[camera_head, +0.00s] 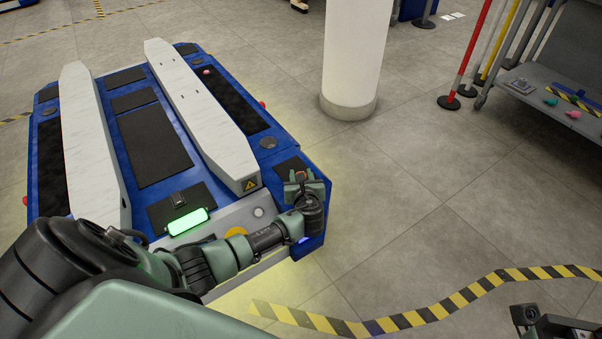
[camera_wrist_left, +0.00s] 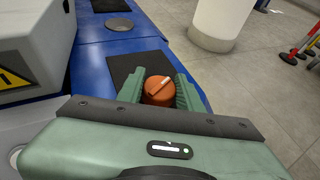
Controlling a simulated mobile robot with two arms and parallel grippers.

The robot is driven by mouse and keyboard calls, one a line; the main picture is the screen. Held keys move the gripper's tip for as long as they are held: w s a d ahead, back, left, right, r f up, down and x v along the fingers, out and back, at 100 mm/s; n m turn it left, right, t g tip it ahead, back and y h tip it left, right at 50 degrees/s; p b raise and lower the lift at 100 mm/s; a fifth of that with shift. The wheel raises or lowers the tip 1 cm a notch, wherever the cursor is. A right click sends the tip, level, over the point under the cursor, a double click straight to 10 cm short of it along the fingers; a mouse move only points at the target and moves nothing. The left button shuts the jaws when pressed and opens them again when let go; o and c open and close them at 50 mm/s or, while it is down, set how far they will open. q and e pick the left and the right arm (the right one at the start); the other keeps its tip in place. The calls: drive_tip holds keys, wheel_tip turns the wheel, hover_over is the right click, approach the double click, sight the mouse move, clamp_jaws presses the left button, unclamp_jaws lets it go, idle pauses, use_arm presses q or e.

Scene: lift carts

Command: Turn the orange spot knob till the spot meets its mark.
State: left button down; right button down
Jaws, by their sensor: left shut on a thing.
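The orange knob (camera_wrist_left: 158,90) sits on a dark panel (camera_wrist_left: 128,70) at the corner of the blue lift cart (camera_head: 150,135). A straight ridge crosses its top, slanting up to the right in the left wrist view. I cannot make out the spot or its mark. My left gripper (camera_wrist_left: 160,92) is shut on the knob, one green finger on each side. In the head view my left gripper (camera_head: 302,178) is at the cart's near right corner and mostly hides the knob. Part of my right arm shows at the lower right edge; its fingers cannot be made out.
Two pale lift beams (camera_head: 203,112) run along the cart, with a green lamp (camera_head: 187,221) at its near end. A white column (camera_head: 354,55) stands beyond. A grey shelf cart (camera_head: 560,90) is at right. Striped tape (camera_head: 430,312) crosses open floor.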

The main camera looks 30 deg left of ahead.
idle(0.4)
use_arm(q)
drive_tip(key=c, duration=0.9)
unclamp_jaws()
drive_tip(key=shift+c, duration=0.2)
